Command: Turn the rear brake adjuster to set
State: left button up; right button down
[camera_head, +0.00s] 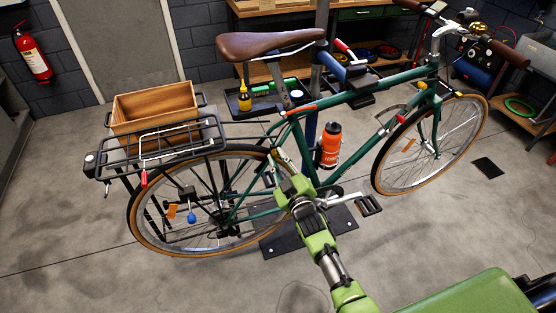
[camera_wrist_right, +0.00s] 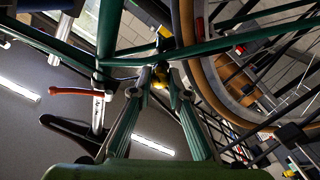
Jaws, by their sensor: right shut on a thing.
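The green bike stands held over the floor, with its rear wheel (camera_head: 140,222) at the left in the head view. My right gripper (camera_head: 284,180) reaches up from below to the frame just in front of the rear wheel. In the right wrist view its two fingertips (camera_wrist_right: 161,80) close on a small gold-yellow piece, which I take to be the rear brake adjuster (camera_wrist_right: 160,75). The fingers cover most of it, and its turn setting cannot be read. In the head view the gripper hides the adjuster. My left gripper is not in view.
The rear tyre (camera_wrist_right: 205,70) and green frame tubes (camera_wrist_right: 110,30) are close around the fingers. A crank and pedal (camera_head: 369,205) lie just right of the gripper. An orange bottle (camera_head: 331,143) is on the frame.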

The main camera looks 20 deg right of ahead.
jog(key=shift+f+n+b, duration=0.1)
jog(key=shift+n+b, duration=2.95)
jog(key=shift+n, duration=5.75)
jog(key=c, duration=1.9)
grip_release()
